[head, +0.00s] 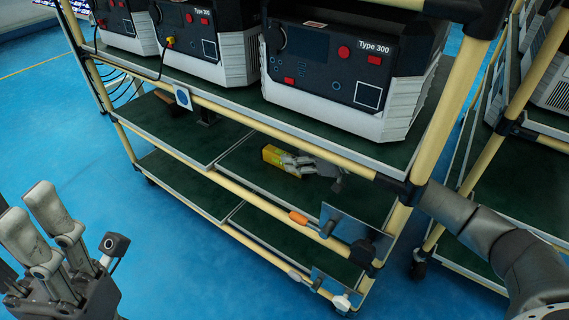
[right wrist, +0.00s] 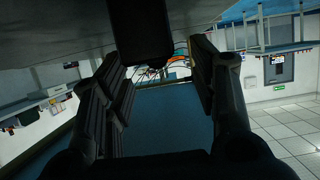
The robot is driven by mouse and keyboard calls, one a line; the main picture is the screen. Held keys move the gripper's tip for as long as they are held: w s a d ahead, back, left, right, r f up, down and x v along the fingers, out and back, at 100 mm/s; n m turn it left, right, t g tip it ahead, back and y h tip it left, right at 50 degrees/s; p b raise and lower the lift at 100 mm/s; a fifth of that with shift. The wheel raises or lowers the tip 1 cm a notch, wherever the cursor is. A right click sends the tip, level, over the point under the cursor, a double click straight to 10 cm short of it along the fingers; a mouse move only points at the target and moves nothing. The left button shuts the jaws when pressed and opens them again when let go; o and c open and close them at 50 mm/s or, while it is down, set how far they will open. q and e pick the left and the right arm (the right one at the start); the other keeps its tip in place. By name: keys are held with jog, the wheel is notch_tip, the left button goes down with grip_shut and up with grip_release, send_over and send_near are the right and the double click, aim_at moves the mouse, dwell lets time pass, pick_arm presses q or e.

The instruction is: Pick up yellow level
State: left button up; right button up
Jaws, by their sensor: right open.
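The yellow level (head: 270,154) lies on the green middle shelf of the rack, under the top shelf. Its right part is hidden behind my right gripper. My right gripper (head: 303,164) reaches in under the top shelf with its fingers at the level, overlapping it in the head view; I cannot tell whether they touch it. In the right wrist view the dark fingers (right wrist: 160,85) stand apart, and I cannot make out the level clearly between them. My left gripper (head: 85,235) is open and empty at the lower left, outside the rack.
Several Type 300 units (head: 340,75) stand on the top shelf, close above my right arm. Cream rack tubes (head: 437,110) stand beside that arm. An orange-handled tool (head: 298,218) is at the shelf's front edge. A second rack (head: 500,90) stands at right. Blue floor (head: 180,270) is clear at left.

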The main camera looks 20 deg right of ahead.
jog(key=shift+b+x, duration=0.3)
jog(key=shift+x, duration=1.25)
jog(key=shift+d+f, duration=0.1)
jog(key=shift+f, duration=0.05)
grip_shut()
